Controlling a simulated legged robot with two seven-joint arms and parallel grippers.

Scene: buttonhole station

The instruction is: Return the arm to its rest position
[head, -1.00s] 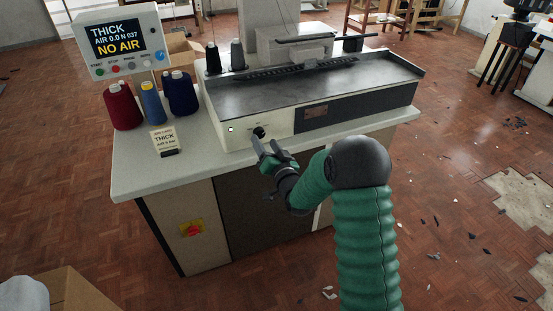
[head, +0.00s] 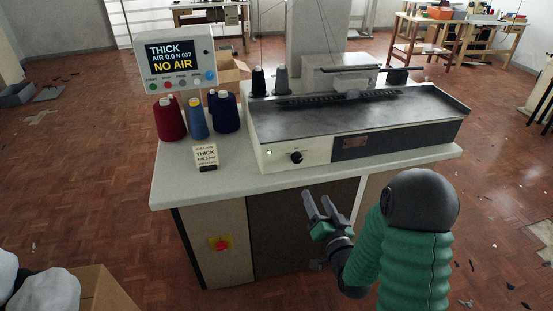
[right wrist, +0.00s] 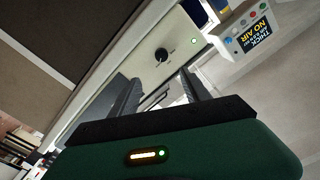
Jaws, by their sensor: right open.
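My right gripper (head: 324,207) is open and empty in the head view. It hangs in front of the cabinet, below the table's front edge and apart from the machine. Its two fingers also show in the right wrist view (right wrist: 160,95), with nothing between them. My green right arm comes in from the lower right. The black knob (head: 296,157) is on the pale front panel of the buttonhole machine (head: 360,115), above and left of the gripper. It also shows in the right wrist view (right wrist: 161,54). My left gripper is not in view.
The table (head: 180,182) bears thread cones (head: 168,118), a small THICK card (head: 205,157) and a display (head: 175,60) reading NO AIR. A red switch (head: 221,244) is on the cabinet front. A cardboard box (head: 98,290) stands at lower left.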

